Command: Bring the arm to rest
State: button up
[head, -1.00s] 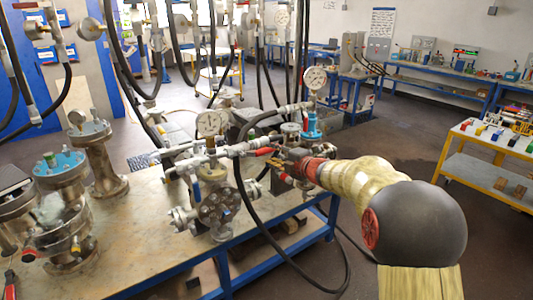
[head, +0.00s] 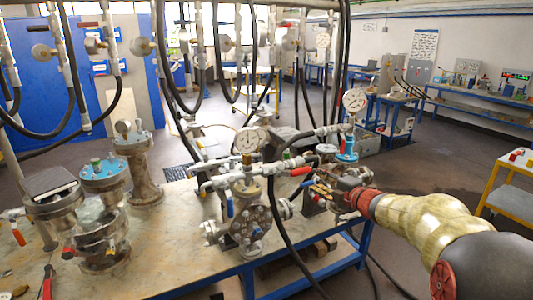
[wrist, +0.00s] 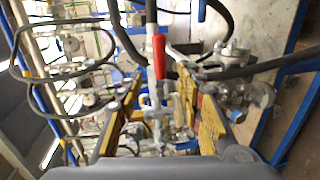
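My gripper (head: 322,194) is at the end of my arm, at the right part of the bench in the head view. It is beside the pipework with a red-handled valve (head: 301,171). In the wrist view my gripper (wrist: 161,78) has its two yellow-padded fingers wide apart. The red handle (wrist: 159,55) shows in line with the gap between them; I cannot tell how far away it is. Nothing is seen clamped between the fingers. My arm is stretched forward over the bench's right end.
The workbench (head: 165,265) carries flanged vessels, including a blue-topped one (head: 104,172) and a tall grey one (head: 137,165). Pressure gauges (head: 249,141) and (head: 355,99) stand near my gripper. Black hoses hang close by. Open floor lies right of the bench, before a yellow-framed table (head: 512,200).

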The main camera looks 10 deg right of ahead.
jog(key=s+d+f+m+g+h, duration=0.1)
jog(key=s+d+f+m+h, duration=0.1)
jog(key=d+f+m+h, duration=0.3)
jog(key=s+d+f+m+g+h, duration=0.25)
jog(key=d+f+m, duration=0.2)
jog(key=d, duration=0.25)
jog(key=s+f+m+g+h, duration=0.1)
jog(key=s+m+g+h, duration=0.15)
jog(key=s+m, duration=0.55)
jog(key=s+a+f+m+g+y, duration=0.1)
jog(key=s+a+m+g, duration=0.1)
jog(key=s+a, duration=0.5)
jog(key=s+a+m+g+y, duration=0.1)
jog(key=s+a, duration=0.2)
jog(key=s, duration=0.7)
jog(key=s+a+f+m+g+y, duration=0.15)
jog(key=s+a, duration=0.25)
jog(key=s, duration=0.5)
jog(key=s+a+r+t+y, duration=0.1)
jog(key=s+a+r, duration=0.4)
jog(key=s+a, duration=0.2)
jog(key=shift+a+r+n+y, duration=0.3)
jog(key=shift+a+y, duration=0.05)
jog(key=shift+a, duration=0.85)
